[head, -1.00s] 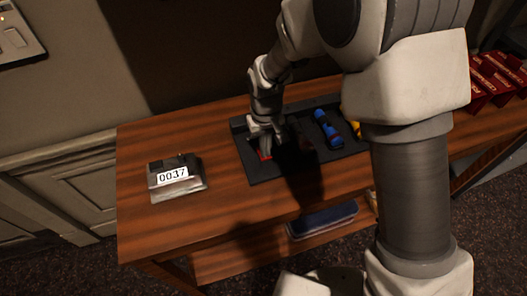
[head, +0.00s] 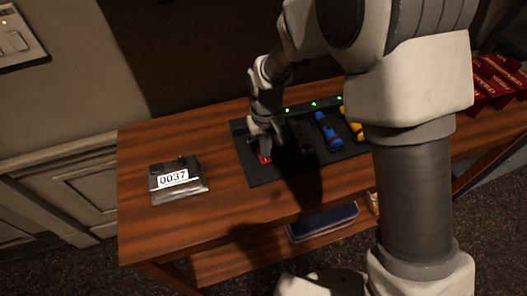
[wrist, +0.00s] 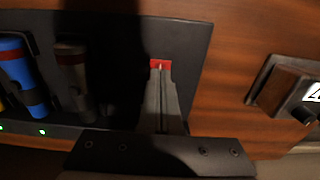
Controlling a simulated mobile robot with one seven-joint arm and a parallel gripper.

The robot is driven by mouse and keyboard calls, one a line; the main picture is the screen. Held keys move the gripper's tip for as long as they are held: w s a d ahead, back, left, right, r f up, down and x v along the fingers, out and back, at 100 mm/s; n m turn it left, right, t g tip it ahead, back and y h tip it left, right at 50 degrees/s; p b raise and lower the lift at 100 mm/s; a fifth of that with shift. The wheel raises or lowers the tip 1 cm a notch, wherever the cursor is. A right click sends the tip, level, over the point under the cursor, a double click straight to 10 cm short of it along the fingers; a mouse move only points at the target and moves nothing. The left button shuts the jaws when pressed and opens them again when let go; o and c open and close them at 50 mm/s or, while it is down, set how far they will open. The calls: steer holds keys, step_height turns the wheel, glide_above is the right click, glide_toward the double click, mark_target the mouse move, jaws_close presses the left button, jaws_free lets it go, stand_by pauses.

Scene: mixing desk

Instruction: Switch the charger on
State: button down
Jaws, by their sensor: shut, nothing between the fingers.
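The charger (head: 262,179) is a flat black tray on the wooden desk. It also shows in the wrist view (wrist: 192,60). A red switch (wrist: 160,64) sits at its one end, and a bit of it shows in the head view (head: 264,158). My gripper (wrist: 160,70) is shut and empty, with its fingertips at the red switch, covering part of it. Whether they touch it I cannot tell. Green lights (head: 314,104) glow along the charger's back edge, and some also show in the wrist view (wrist: 42,132).
A blue flashlight-like item (head: 328,131), a dark one (wrist: 76,75) and a yellow one (head: 353,124) lie in the charger. A box marked 0037 (head: 178,192) stands to the left. Red boxes (head: 492,85) stand far right. Bare desk lies in front.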

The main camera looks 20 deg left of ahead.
mark_target(265, 160)
step_height(265, 160, up, 5)
steer(key=p, duration=0.3)
steer(key=shift+r, duration=0.15)
stand_by(0.5)
steer(key=d+r+m+t+y, duration=0.15)
steer(key=d+r+m, duration=0.25)
steer(key=d+r, duration=1.25)
steer(key=s+d+r+m+t+h, duration=0.1)
steer(key=s+d+r+m+t, duration=0.3)
steer(key=s+d+r, duration=0.3)
steer(key=s+d, duration=0.5)
steer(key=d, duration=0.2)
steer(key=shift+d+r, duration=0.15)
steer(key=shift+d, duration=0.05)
steer(key=shift+h, duration=0.25)
